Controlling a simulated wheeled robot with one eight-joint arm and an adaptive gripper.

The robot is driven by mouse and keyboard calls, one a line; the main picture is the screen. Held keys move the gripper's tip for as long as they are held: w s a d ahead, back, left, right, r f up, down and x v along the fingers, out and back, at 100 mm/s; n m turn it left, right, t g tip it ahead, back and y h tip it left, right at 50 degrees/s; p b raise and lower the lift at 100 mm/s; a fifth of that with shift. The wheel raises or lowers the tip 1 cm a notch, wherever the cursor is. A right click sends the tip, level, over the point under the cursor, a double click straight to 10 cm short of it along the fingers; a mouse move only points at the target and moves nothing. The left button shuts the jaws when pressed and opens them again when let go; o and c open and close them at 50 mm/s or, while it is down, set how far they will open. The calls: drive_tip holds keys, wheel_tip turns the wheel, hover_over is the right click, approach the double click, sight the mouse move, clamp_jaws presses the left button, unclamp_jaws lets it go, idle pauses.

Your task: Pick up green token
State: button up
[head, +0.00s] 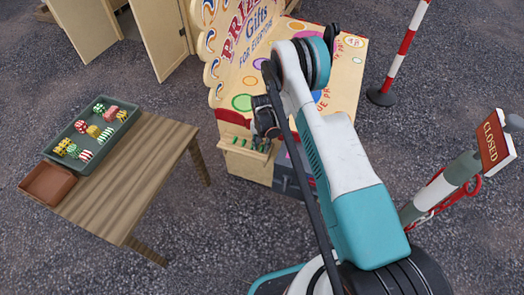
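Small green pieces (236,141) stand on a narrow wooden ledge (232,150) at the front of the prize stall. They are too small to tell which of them is a green token. My gripper (262,139) is at the stall front, just above the right part of this ledge, pointing down. Its fingers are dark, small and partly hidden, so I cannot tell whether they are open or shut, or whether they touch a green piece.
The prize stall (340,75) stands behind my arm. A wooden table (140,165) at left bears a grey-green tray (124,125) of several striped and coloured sweets and an empty brown tray (48,183). A grey box (290,182) is beneath the stall. Barrier posts (405,45) stand at right.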

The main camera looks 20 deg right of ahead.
drive_tip(key=shift+r, duration=0.1)
clamp_jaws()
